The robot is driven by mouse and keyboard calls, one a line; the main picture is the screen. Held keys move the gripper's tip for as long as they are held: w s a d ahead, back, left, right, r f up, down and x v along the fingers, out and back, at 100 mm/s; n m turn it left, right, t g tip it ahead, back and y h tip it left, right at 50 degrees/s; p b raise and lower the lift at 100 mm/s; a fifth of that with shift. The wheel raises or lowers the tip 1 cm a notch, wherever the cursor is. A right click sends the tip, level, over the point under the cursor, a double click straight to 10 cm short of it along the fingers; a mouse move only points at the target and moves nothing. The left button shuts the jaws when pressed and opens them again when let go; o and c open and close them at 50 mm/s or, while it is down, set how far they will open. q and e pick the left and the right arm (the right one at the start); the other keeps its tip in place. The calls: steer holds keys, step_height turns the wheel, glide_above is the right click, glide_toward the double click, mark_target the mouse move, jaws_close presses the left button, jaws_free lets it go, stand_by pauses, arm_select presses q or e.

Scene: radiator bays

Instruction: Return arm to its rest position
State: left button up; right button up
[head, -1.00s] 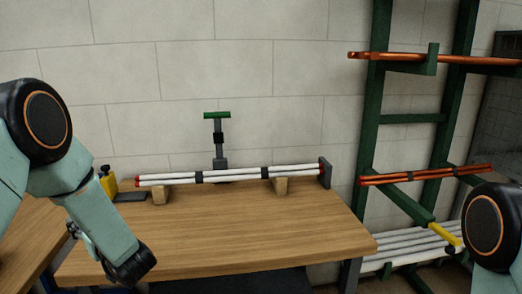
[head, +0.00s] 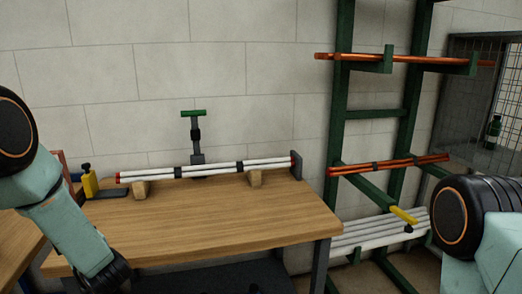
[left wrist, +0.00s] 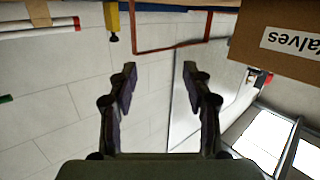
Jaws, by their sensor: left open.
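My left arm (head: 55,215) comes in at the left edge of the head view and hangs down beside the wooden workbench; its gripper does not show clearly there. In the left wrist view my left gripper (left wrist: 160,80) is open, with nothing between its fingers. That view looks upside down, with the wall behind the fingers. My right arm (head: 462,220) shows at the right edge of the head view, bent, with its gripper out of view.
The workbench (head: 220,215) carries white pipes (head: 210,168) on wooden blocks, a green-topped stand (head: 195,135) and a yellow clamp (head: 89,182). A green rack (head: 342,110) with copper pipes stands right. A cardboard box (left wrist: 250,25) labelled "Valves" shows in the wrist view.

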arm_select(q)
steer(key=d+f+m+h, duration=0.45)
steer(key=d+f, duration=0.25)
steer(key=f, duration=0.2)
steer(key=s+d+f+m+g+h, duration=0.25)
steer(key=s+d+f+h, duration=0.35)
steer(key=s+d+f, duration=0.55)
steer(key=s+d+f+m+g+h, duration=0.1)
steer(key=s+d+f+m+g, duration=0.1)
steer(key=s, duration=1)
steer(key=s+d+f+m+g+h, duration=0.2)
steer(key=s+d+f+g, duration=0.1)
steer(key=s, duration=1)
steer(key=shift+d+g, duration=0.85)
steer(key=shift+d, duration=0.2)
